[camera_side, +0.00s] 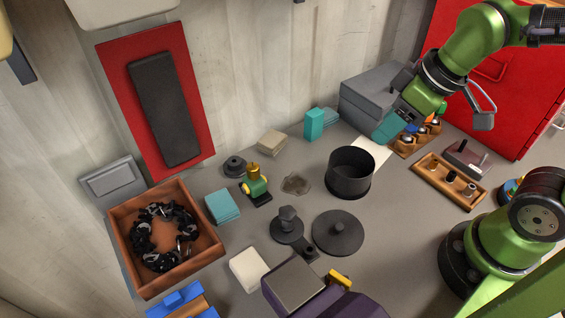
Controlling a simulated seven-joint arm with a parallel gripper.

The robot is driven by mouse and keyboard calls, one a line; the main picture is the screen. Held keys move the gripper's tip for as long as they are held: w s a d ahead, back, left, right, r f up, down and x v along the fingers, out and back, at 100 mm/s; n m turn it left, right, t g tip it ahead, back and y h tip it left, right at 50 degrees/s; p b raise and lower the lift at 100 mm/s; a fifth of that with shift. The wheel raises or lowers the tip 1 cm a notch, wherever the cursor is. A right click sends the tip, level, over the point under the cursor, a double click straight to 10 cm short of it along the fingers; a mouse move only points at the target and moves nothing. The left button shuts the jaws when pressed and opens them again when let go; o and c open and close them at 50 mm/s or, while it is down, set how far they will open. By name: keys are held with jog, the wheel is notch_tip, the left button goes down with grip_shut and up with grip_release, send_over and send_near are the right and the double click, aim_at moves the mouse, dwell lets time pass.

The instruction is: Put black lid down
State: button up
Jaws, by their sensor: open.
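The black lid (338,234), a round disc with a small knob on top, lies flat on the grey table, knob up. The black pot (350,174) stands upright behind it with its top uncovered. My gripper (441,104) is at the upper right, above the back right of the table. Its fingers are spread and it holds nothing that I can see. It is well apart from both the lid and the pot.
A dark knobbed piece (287,224) stands just left of the lid. A purple and grey object (300,285) is in front. A wooden tray (447,184) stands right, a grey box (372,100) behind, and a wooden box (215,251) with black coiled items at left.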

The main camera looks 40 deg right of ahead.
jog(key=d+r+m+t, duration=0.1)
jog(key=m, duration=0.1)
jog(key=s+d+r+m+t, duration=0.1)
jog(key=d+m, duration=0.1)
jog(key=m, duration=0.1)
jog(key=d+r+m, duration=0.1)
jog(key=m, duration=0.2)
jog(key=shift+s+d+r+t, duration=0.15)
jog(key=shift+d+r+t, duration=0.15)
jog(key=shift+t, duration=0.1)
